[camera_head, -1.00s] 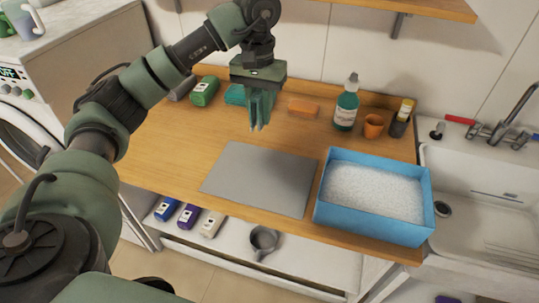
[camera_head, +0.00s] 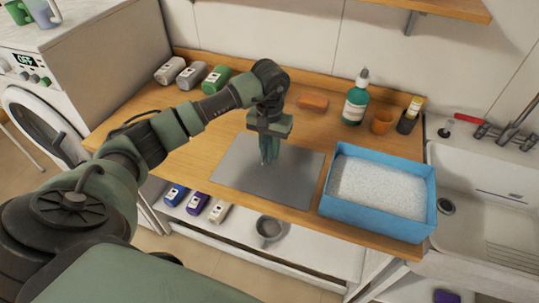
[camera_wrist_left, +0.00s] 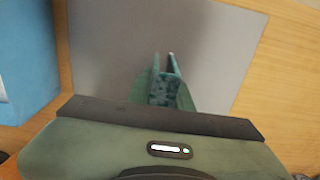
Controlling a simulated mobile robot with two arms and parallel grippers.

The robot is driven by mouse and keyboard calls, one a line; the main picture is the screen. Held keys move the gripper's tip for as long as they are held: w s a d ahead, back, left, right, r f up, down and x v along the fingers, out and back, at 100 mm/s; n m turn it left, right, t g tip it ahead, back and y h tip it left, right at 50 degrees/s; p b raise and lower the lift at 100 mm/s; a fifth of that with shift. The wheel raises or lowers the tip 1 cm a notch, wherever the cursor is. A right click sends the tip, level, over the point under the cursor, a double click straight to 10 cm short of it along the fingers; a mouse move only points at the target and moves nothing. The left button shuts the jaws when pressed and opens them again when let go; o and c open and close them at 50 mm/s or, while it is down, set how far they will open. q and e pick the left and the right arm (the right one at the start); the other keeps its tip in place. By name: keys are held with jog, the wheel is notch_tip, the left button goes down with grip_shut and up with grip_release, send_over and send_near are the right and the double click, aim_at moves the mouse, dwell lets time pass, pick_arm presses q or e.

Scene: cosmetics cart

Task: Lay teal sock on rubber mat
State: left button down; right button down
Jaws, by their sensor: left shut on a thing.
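The teal sock (camera_head: 266,151) hangs from my left gripper (camera_head: 269,158), which is shut on it. Gripper and sock are over the grey rubber mat (camera_head: 290,180) on the wooden counter, near the mat's back part. In the left wrist view, the sock (camera_wrist_left: 170,95) sits between the fingertips (camera_wrist_left: 164,62) with the mat (camera_wrist_left: 205,45) behind it. I cannot tell whether the sock touches the mat. My right gripper is not in view.
A blue tub (camera_head: 375,212) of white foam or granules stands right of the mat. The sink (camera_head: 485,190) is far right.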

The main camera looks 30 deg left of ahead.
aim_at(270, 158)
pick_arm(q)
notch_tip(270, 158, down, 3)
jog(key=shift+f+p, duration=0.2)
jog(key=shift+p, duration=0.25)
jog(key=shift+f+b, duration=0.2)
jog(key=shift+b, duration=0.1)
jog(key=c, duration=1.3)
grip_release()
jog(key=shift+r, duration=0.1)
